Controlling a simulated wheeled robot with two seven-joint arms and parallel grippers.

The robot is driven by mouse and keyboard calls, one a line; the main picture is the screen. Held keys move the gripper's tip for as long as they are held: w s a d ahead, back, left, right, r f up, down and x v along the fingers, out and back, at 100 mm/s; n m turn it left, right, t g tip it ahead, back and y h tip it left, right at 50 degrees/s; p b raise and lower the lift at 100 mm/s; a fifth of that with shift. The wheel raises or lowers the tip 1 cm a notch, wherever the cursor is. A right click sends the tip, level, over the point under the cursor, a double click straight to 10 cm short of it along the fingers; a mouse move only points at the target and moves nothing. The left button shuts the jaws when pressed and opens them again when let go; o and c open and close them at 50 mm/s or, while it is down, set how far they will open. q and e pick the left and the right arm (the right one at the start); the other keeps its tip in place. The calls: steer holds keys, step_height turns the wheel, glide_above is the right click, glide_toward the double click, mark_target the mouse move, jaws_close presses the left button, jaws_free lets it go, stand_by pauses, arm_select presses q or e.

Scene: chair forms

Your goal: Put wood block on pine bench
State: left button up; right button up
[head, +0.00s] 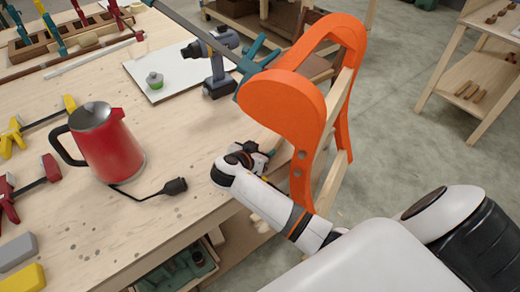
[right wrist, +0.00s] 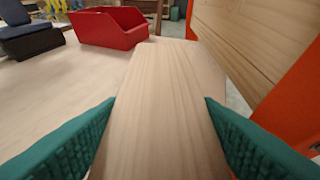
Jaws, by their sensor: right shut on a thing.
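My right gripper (head: 258,158) is by the right edge of the pine bench (head: 215,135), next to the orange chair form. In the right wrist view its teal fingers (right wrist: 158,125) are on both sides of the wood block (right wrist: 160,90), a long pale plank with straight grain, and are shut on it. The block points away from the gripper; in the head view my wrist mostly hides it. The bench top also shows at left in the wrist view (right wrist: 45,95). Whether the block touches the bench, I cannot tell. My left gripper is not in view.
The orange chair form (head: 285,105) stands close to the right gripper, with a teal clamp (head: 250,65) on it. A red kettle (head: 108,145), a drill (head: 215,65) and a white board (head: 160,78) are on the bench. A red bin (right wrist: 108,28) lies beyond the block.

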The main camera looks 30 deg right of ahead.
steer(key=shift+f+b, duration=0.45)
steer(key=shift+f, duration=0.05)
steer(key=o, duration=1.3)
steer(key=b+v, duration=0.2)
steer(key=v, duration=0.9)
steer(key=shift+f+b, duration=0.1)
steer(key=shift+b, duration=0.3)
steer(key=shift+s+a+r, duration=0.25)
steer(key=shift+a+r, duration=0.1)
steer(key=shift+a, duration=0.1)
